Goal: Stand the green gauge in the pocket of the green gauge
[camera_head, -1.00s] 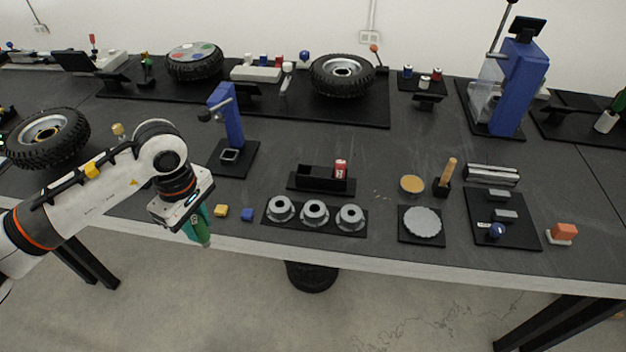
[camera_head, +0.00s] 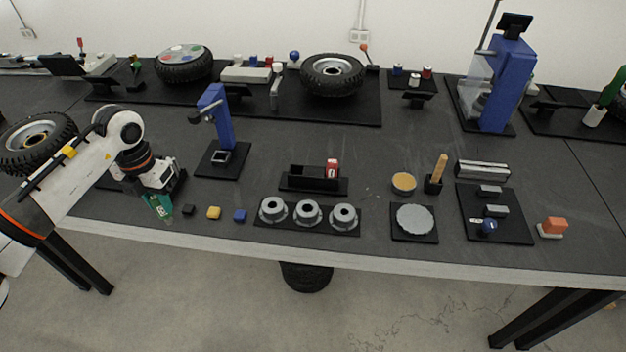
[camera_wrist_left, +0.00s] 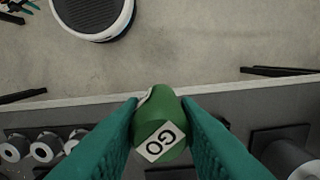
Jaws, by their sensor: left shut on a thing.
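The green gauge (camera_wrist_left: 158,118) is a green cylinder with a white "GO" label, seen close up in the left wrist view. My left gripper (camera_wrist_left: 160,104) is shut on it, with one teal finger on each side. In the head view my left gripper (camera_head: 159,207) is at the left, above the table's front edge; the gauge is hard to tell from the fingers there. A black holder (camera_head: 298,187) stands mid-table, with a red gauge (camera_head: 332,168) upright at its right end and an open recess left of it. I cannot tell which pocket is the green gauge's. My right gripper is not in view.
A round grey disc (camera_head: 414,219) lies right of the rings.

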